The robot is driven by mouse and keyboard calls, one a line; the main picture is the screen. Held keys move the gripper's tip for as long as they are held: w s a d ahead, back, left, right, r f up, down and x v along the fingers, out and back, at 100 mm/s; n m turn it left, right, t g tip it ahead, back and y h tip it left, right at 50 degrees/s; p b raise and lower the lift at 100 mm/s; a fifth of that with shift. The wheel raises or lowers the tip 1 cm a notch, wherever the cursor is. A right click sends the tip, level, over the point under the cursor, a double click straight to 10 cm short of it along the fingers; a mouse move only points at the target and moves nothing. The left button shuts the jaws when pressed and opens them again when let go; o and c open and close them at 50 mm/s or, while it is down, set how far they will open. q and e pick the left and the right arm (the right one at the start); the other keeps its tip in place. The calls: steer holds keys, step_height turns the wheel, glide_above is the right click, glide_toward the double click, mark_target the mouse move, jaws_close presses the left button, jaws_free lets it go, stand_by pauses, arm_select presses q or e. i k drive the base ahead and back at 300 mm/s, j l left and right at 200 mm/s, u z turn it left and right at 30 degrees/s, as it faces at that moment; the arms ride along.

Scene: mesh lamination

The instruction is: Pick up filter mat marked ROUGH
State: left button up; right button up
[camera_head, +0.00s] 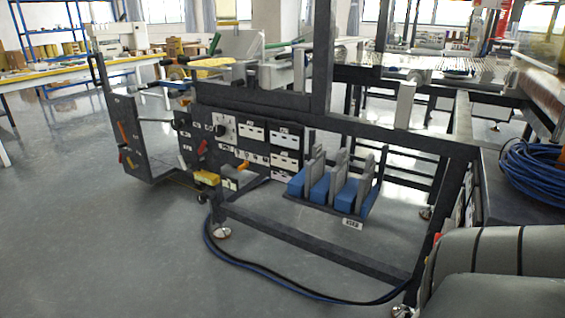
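I cannot make out a filter mat marked ROUGH in the head view. Low inside the dark machine frame, several blue blocks (349,196) with upright grey plates (337,172) stand in a row on a dark base. A small white label (352,224) sits at the front of that base; its text is too small to read. Neither of my grippers is in view.
The dark machine frame (330,257) fills the middle, with a panel of switches and labels (250,133) on its left. A dark cable (262,272) lies on the floor. A blue cable coil (535,170) lies at right. The grey floor (90,230) at left is clear.

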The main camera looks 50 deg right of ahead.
mark_target(315, 168)
steer(key=i, duration=1.7)
steer(key=i+j+z, duration=0.1)
steer(key=i+z, duration=0.3)
steer(key=i, duration=0.15)
steer(key=i+j+z, duration=0.25)
steer(key=i+z, duration=0.25)
steer(key=z, duration=1.75)
